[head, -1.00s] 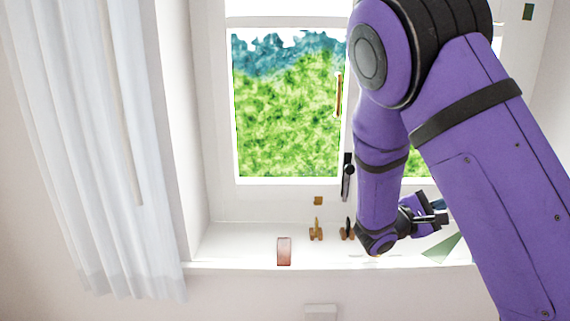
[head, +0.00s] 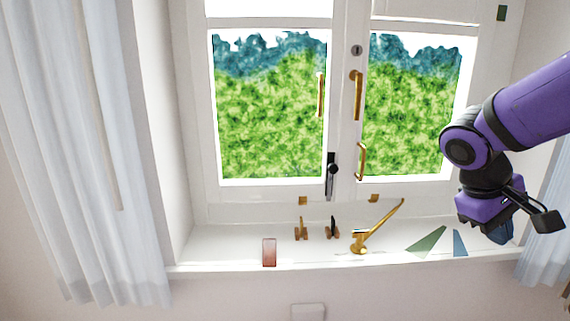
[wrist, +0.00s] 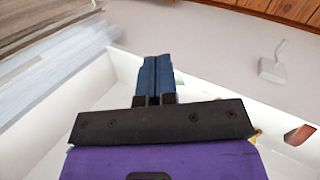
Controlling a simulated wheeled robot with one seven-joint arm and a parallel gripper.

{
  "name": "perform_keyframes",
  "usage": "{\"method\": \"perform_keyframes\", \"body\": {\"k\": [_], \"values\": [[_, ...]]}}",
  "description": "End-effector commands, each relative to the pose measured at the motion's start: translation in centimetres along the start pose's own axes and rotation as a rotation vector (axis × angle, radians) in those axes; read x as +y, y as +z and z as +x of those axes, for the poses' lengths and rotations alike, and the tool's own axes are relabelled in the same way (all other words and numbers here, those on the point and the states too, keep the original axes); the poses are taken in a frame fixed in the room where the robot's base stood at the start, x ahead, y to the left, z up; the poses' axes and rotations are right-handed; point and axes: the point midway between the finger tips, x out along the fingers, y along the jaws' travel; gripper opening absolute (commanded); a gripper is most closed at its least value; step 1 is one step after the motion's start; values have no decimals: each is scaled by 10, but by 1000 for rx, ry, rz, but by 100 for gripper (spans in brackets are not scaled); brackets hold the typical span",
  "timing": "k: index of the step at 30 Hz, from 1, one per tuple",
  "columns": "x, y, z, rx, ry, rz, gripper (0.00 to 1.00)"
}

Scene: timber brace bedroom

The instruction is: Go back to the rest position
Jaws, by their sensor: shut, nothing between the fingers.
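My gripper (head: 503,232) hangs at the right end of the window sill in the head view, beside the right curtain. Its dark blue fingers (wrist: 157,76) are together in the wrist view, with nothing between them. The gripper is partly hidden behind my wrist in the head view.
On the sill (head: 215,250) stand a reddish block (head: 269,252), small brass-and-wood pieces (head: 301,230), a brass lever (head: 380,226), a green triangle (head: 427,241) and a blue triangle (head: 459,244). The window has brass handles (head: 358,95). Curtains hang at left (head: 85,150) and right (head: 545,235).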

Motion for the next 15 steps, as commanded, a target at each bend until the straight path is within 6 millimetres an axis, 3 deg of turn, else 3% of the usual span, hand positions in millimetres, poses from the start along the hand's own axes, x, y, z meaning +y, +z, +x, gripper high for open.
{"method": "perform_keyframes", "body": {"k": [15], "values": [[-40,64,-75,442,-375,251,0]]}}
